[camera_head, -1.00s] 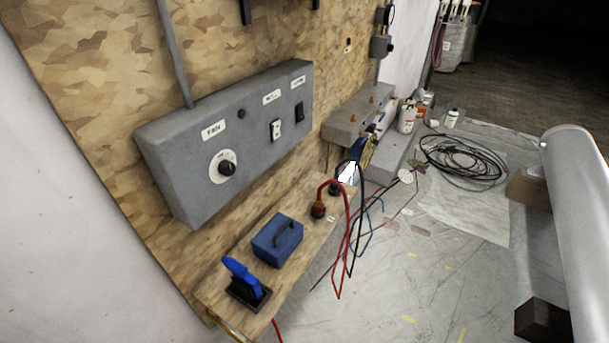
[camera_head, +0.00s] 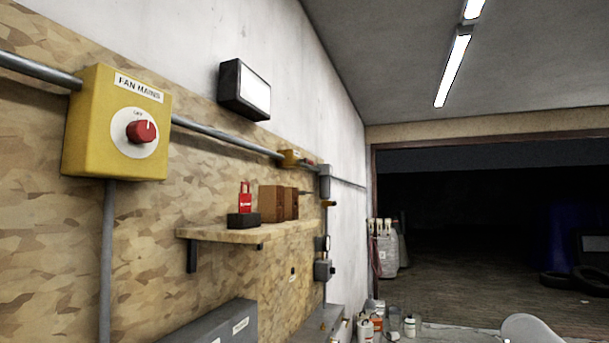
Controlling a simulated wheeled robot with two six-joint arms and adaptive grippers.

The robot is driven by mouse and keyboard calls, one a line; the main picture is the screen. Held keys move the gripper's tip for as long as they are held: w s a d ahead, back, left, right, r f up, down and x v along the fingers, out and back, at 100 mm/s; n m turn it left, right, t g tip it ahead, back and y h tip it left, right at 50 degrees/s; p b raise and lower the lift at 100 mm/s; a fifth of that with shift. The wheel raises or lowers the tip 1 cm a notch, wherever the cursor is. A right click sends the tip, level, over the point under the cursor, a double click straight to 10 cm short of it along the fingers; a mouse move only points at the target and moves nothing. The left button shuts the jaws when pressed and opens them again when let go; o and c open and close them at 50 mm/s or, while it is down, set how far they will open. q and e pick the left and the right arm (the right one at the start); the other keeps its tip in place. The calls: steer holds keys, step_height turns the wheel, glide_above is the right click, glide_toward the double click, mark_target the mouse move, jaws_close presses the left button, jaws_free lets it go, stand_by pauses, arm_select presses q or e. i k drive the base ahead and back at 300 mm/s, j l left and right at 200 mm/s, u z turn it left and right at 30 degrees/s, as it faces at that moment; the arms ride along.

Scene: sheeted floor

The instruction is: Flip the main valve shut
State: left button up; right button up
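No valve can be made out for certain in the head view. A yellow box (camera_head: 88,140) labelled FAN MAINS is fixed to the chipboard wall at the left. It carries a red rotary knob (camera_head: 141,131) on a white dial. A smaller yellow fitting (camera_head: 291,158) sits farther along the grey pipe (camera_head: 225,136); its details are too small to tell. Neither of my grippers is in view.
A wooden shelf (camera_head: 226,235) holds a red tag on a black base (camera_head: 243,220) and brown boxes (camera_head: 272,204). A wall lamp (camera_head: 245,89) hangs above. A grey box (camera_head: 222,325) shows below. Bottles (camera_head: 366,328) stand at the bottom. A dark opening lies at the right.

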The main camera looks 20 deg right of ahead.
mark_target(306, 160)
steer(key=i+l+u, duration=0.25)
steer(key=l, duration=0.45)
steer(key=i+l+u, duration=0.2)
steer(key=l, duration=0.55)
steer(key=i+l+u, duration=0.25)
steer(key=l, duration=0.5)
steer(key=i+l+u, duration=0.2)
steer(key=l, duration=0.6)
steer(key=l+u, duration=0.25)
steer(key=l, duration=0.55)
steer(key=k, duration=0.05)
